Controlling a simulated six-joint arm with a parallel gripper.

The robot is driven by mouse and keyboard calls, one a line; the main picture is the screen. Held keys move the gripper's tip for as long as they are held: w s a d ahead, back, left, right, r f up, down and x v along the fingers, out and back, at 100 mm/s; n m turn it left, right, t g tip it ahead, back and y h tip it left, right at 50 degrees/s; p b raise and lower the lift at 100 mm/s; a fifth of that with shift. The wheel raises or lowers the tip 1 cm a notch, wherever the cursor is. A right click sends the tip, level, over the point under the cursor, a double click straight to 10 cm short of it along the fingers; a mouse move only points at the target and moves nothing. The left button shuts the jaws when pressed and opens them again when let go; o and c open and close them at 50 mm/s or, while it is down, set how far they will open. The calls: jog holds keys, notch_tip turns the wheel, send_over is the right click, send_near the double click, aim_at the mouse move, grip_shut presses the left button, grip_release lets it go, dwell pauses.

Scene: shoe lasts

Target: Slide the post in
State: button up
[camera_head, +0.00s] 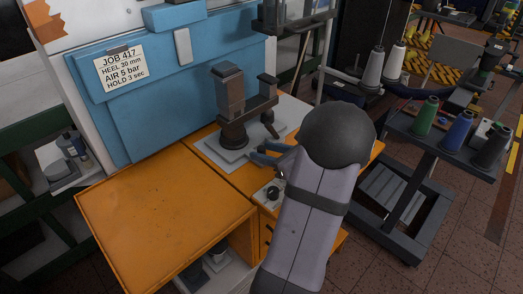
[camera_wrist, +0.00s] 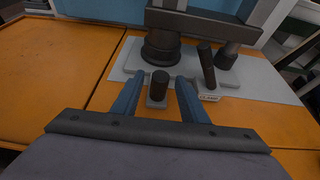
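In the wrist view a short dark cylinder (camera_wrist: 159,84), which may be the post, stands upright on a small grey block (camera_wrist: 157,102). My gripper (camera_wrist: 158,88) is open, with one blue finger on each side of the cylinder and a visible gap on both sides. Behind it is the dark machine stand (camera_head: 233,134) on a pale grey base plate (camera_head: 215,152), with a round foot (camera_wrist: 160,50) and a thick crossbeam (camera_wrist: 200,24). In the head view my gripper (camera_head: 262,154) is low beside the stand's front right; the cylinder is not clear there.
A slanted dark lever (camera_wrist: 207,66) stands right of the cylinder, with a small lettered label (camera_wrist: 209,97) at its foot. The orange tabletop (camera_head: 160,205) is bare at left. A control panel with a black knob (camera_head: 273,192) lies in front. A blue cabinet (camera_head: 150,110) stands behind.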

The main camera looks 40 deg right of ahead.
jog(key=shift+x, duration=1)
grip_shut()
jog(key=d+p, duration=0.2)
jog(key=d, duration=1.6)
jog(key=shift+s+d, duration=0.1)
jog(key=shift+d, duration=0.05)
jog(key=shift+r, duration=0.1)
jog(key=shift+d, duration=0.15)
grip_release()
